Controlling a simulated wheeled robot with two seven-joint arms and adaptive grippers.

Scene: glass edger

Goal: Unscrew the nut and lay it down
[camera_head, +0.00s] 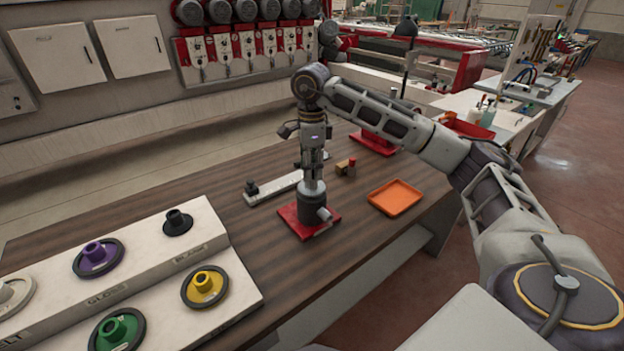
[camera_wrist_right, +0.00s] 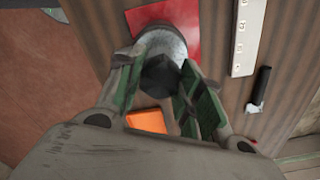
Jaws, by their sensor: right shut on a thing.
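My right gripper (camera_head: 314,183) points down over a dark, round spindle stand (camera_head: 316,213) on a red base plate (camera_head: 291,219). In the right wrist view its two fingers are closed around a dark, faceted nut (camera_wrist_right: 160,76). The nut sits at the stand's pale metal top (camera_wrist_right: 163,40), and I cannot tell whether it is still threaded there. In the head view the fingers hide the nut. An orange tray (camera_head: 396,198) lies flat and empty to the right of the stand; it also shows in the wrist view (camera_wrist_right: 147,121). My left gripper is out of view.
A pale bar (camera_head: 277,187) with a black knob lies behind the stand. A small brown and red block (camera_head: 346,167) and a second red plate (camera_head: 373,145) are farther back. A pale rack (camera_head: 145,271) with coloured wheels fills the left front. Bare table surrounds the tray.

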